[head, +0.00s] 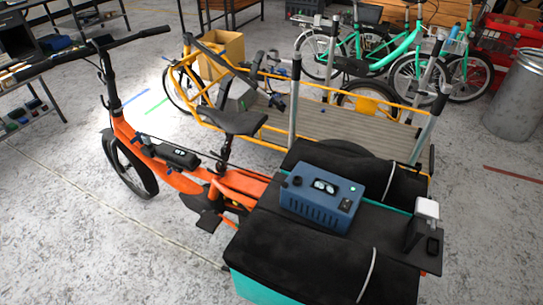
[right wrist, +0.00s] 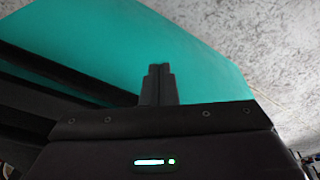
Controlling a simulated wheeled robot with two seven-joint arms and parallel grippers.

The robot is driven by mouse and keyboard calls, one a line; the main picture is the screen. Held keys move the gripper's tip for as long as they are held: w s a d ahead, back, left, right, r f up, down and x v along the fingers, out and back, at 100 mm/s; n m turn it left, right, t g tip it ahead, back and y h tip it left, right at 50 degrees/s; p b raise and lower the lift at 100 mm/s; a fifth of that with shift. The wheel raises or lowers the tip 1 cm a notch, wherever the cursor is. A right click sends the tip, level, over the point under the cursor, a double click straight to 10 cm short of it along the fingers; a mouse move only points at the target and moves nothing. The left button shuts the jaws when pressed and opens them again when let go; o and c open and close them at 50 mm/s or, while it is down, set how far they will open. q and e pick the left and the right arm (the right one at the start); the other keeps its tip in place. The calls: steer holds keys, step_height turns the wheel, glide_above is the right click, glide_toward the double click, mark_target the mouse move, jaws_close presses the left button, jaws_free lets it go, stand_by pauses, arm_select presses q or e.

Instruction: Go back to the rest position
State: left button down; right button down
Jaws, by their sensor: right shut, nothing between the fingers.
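My right gripper (right wrist: 157,85) shows only in the right wrist view. Its two dark fingers are together with nothing between them. A teal surface (right wrist: 190,70) lies beyond the fingertips; I cannot tell whether they touch it. My left gripper is not in either view, and neither arm shows in the head view.
An orange cargo bike (head: 165,178) stands close in front. Its rear carries black pads (head: 290,262), teal panels (head: 250,288) and a blue box with a display (head: 322,195). A yellow cargo bike (head: 270,135) stands behind it. A metal bin (head: 515,95) stands right; floor shows at left.

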steer(key=s+d+f, duration=0.1)
steer(key=s+f, duration=0.8)
steer(key=s, duration=0.1)
steer(key=s+d+f+g, duration=0.1)
steer(key=s+d+f, duration=0.1)
steer(key=s+f, duration=0.7)
steer(key=shift+s+d+f, duration=0.2)
steer(key=shift+s+d, duration=0.1)
steer(key=shift+s, duration=0.1)
